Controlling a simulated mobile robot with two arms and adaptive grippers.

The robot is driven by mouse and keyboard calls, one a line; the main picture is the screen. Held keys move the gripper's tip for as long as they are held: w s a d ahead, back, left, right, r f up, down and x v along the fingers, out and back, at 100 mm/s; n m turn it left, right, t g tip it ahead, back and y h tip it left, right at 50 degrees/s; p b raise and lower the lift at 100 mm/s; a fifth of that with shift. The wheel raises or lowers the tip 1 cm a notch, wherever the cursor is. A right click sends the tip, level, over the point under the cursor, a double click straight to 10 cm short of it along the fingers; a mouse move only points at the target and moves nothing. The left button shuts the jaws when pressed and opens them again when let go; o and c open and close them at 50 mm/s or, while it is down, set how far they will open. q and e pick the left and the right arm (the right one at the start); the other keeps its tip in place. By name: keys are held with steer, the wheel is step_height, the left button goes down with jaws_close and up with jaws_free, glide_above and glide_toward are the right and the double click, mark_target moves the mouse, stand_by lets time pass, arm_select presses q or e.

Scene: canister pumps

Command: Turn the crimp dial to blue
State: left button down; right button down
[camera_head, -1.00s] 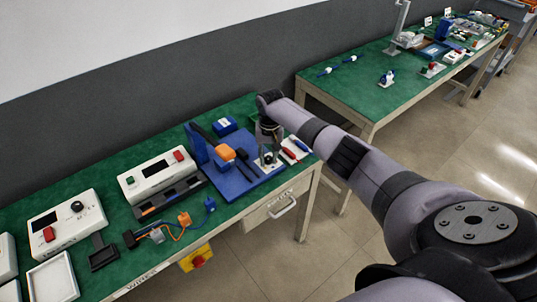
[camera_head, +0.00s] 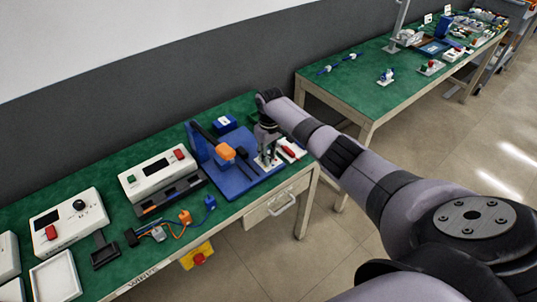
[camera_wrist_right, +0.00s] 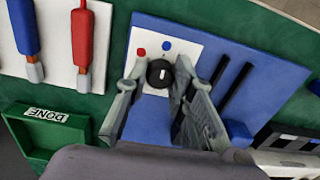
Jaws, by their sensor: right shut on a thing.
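The crimp dial (camera_wrist_right: 160,73) is a round black knob with a short white mark, on a white plate (camera_wrist_right: 149,32) on the blue base (camera_wrist_right: 225,60). A red dot (camera_wrist_right: 141,52) and a blue dot (camera_wrist_right: 166,45) are printed beyond it. The white mark stands roughly upright in the right wrist view. My right gripper (camera_wrist_right: 158,71) has one finger on each side of the dial and is shut on it. In the head view my right gripper (camera_head: 268,148) points down at the plate. My left gripper is not in view.
A green box marked DONE (camera_wrist_right: 45,115) is close by. In the head view, an orange-ended lever (camera_head: 225,151) rises left of my gripper, and white devices (camera_head: 158,175) stand further left.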

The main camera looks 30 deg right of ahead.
stand_by(0.5)
steer(key=c, duration=1.4)
jaws_free()
steer(key=shift+o, duration=0.2)
step_height(320, 180, up, 12)
steer(key=shift+d, duration=0.15)
